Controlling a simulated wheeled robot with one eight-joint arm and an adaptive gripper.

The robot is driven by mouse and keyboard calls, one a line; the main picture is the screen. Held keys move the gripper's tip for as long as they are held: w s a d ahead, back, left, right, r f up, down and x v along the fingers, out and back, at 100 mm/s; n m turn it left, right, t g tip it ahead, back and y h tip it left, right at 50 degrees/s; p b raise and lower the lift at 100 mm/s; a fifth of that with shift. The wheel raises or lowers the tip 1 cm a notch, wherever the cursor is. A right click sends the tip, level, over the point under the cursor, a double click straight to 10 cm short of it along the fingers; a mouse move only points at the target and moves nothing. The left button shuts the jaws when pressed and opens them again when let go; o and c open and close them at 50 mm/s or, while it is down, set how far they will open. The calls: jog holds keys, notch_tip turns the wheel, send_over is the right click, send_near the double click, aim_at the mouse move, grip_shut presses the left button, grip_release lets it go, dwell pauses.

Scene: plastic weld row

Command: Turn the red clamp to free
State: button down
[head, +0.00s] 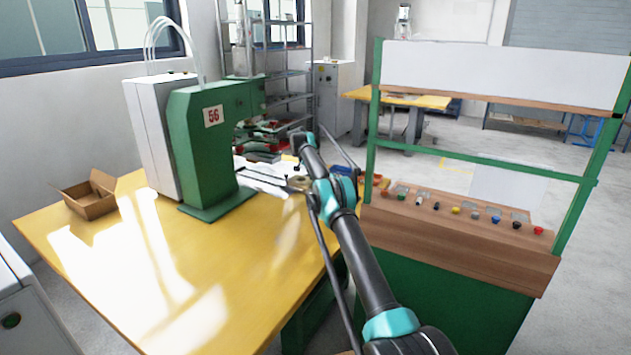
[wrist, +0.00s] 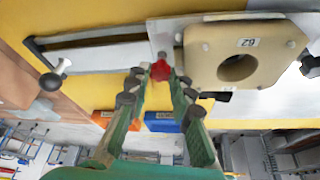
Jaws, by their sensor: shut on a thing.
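The red clamp (wrist: 160,70) is a small red knob at the edge of a light metal plate in the wrist view. My gripper (wrist: 159,82), with green fingers and dark pads, reaches up to it with one finger on each side and is shut on it. The pads partly cover the clamp, so its turn angle is hard to read. Beside it, a tan block (wrist: 205,52) with a round hole and a label reading 62 sits on the plate. In the head view my arm reaches over the yellow table's far right edge; the clamp cannot be made out there.
A green machine marked 56 (head: 222,130) stands on the yellow table (head: 130,270), with an open cardboard box (head: 90,197) to its left. A green-framed panel with coloured buttons (head: 460,235) stands close right of my arm. Orange (wrist: 102,118) and blue bins (wrist: 160,122) lie near my fingers.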

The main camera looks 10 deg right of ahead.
jog(key=c, duration=1.3)
grip_release()
jog(key=shift+v, duration=4)
